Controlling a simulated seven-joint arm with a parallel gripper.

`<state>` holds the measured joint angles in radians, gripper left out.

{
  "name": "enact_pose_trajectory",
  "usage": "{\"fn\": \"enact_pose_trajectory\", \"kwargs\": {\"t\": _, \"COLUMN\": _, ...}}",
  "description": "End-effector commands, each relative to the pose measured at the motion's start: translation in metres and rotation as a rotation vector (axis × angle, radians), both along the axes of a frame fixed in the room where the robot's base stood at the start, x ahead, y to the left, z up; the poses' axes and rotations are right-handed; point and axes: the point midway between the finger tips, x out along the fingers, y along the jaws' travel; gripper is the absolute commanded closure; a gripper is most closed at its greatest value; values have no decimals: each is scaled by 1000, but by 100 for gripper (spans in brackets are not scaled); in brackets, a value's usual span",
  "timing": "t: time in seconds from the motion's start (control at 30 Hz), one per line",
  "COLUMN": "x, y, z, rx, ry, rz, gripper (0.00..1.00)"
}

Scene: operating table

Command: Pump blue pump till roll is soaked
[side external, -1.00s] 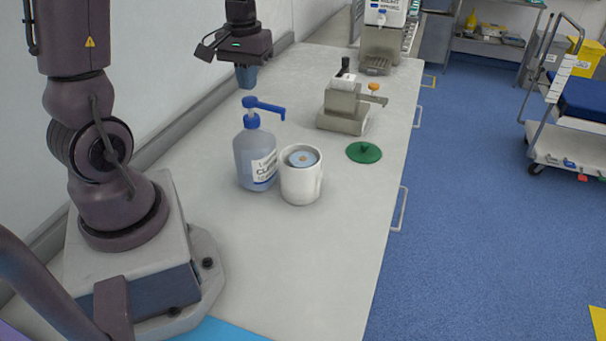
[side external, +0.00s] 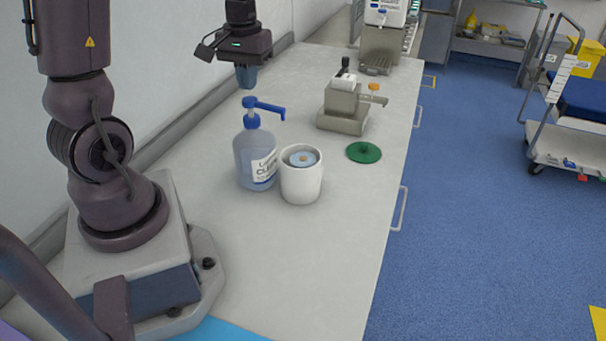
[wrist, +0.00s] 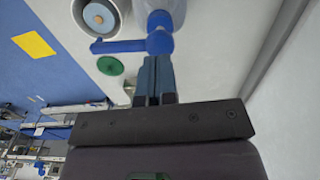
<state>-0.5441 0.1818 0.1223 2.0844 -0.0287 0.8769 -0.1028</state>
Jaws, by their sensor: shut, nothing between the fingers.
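The blue pump (side external: 264,108) sits upright on a clear bottle (side external: 243,158) with a white label. Its spout points right, toward a white tub (side external: 301,187) beside the bottle. The roll (side external: 303,158) sits inside the open tub, its pale blue top and centre showing; I cannot tell how wet it is. My gripper (side external: 247,86) is shut and empty, fingers down, just above the pump's top with a small apparent gap. In the wrist view, the fingertips (wrist: 155,64) show close to the blue pump head (wrist: 159,42); contact cannot be made out.
A green lid (side external: 364,152) lies on the counter (side external: 310,250) right of the tub. A beige device (side external: 345,108) stands behind, and a dispenser (side external: 380,45) stands farther back. The wall runs along the left. The counter's front is clear.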

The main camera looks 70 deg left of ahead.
Motion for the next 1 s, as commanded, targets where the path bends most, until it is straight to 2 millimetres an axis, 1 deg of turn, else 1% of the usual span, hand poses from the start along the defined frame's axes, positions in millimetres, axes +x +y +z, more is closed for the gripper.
{"fn": "enact_pose_trajectory", "kwargs": {"t": 0.47, "x": 0, "y": 0, "z": -1, "rx": -1, "ry": 1, "rz": 0, "gripper": 100}}
{"fn": "enact_pose_trajectory", "kwargs": {"t": 1.0, "x": 0, "y": 0, "z": -22, "rx": -1, "ry": 1, "rz": -1, "gripper": 100}}
